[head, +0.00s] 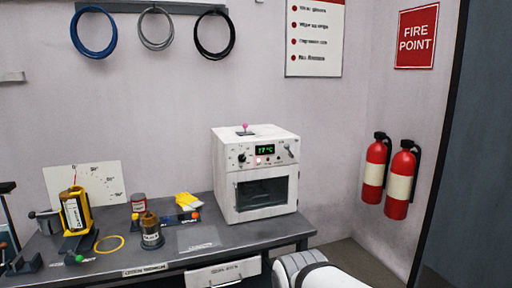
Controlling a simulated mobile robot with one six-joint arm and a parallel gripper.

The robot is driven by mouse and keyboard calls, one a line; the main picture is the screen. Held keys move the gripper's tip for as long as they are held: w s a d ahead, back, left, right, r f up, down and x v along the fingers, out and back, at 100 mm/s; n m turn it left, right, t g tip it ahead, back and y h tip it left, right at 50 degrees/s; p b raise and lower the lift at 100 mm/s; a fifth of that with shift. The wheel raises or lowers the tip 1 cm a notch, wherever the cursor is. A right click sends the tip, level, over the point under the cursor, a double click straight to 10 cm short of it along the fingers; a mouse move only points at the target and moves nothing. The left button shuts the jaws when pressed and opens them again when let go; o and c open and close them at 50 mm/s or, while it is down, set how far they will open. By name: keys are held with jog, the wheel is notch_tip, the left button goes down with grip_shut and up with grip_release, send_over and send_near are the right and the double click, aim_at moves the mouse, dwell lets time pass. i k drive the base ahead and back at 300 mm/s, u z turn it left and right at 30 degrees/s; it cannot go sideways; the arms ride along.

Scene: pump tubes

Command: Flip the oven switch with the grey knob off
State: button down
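The white oven (214,165) stands on the right part of the bench, its front facing me at a slight angle. A small grey-tipped lever switch (289,150) sits at the upper right of its front panel and appears tilted; its exact position is too small to tell. A second lever with a pink knob (245,126) stands on the oven's top. A dark round dial (241,158) is at the panel's left. My gripper is not in view; part of my arm shows at the bottom.
The dark bench (300,226) holds a yellow device (75,212), a brown-topped jar (151,232), a red-lidded jar (139,203) and yellow blocks (187,201) left of the oven. Two fire extinguishers (400,180) hang on the right wall. The space before the oven is clear.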

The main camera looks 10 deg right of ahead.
aim_at(287, 146)
jog(key=u, duration=0.15)
jog(key=i, duration=1.05)
jog(key=z, duration=0.45)
jog(key=i, duration=0.95)
jog(key=z, duration=0.65)
jog(key=k, duration=0.85)
jog(key=z, duration=0.2)
jog(key=i, duration=0.85)
jog(key=u, duration=0.1)
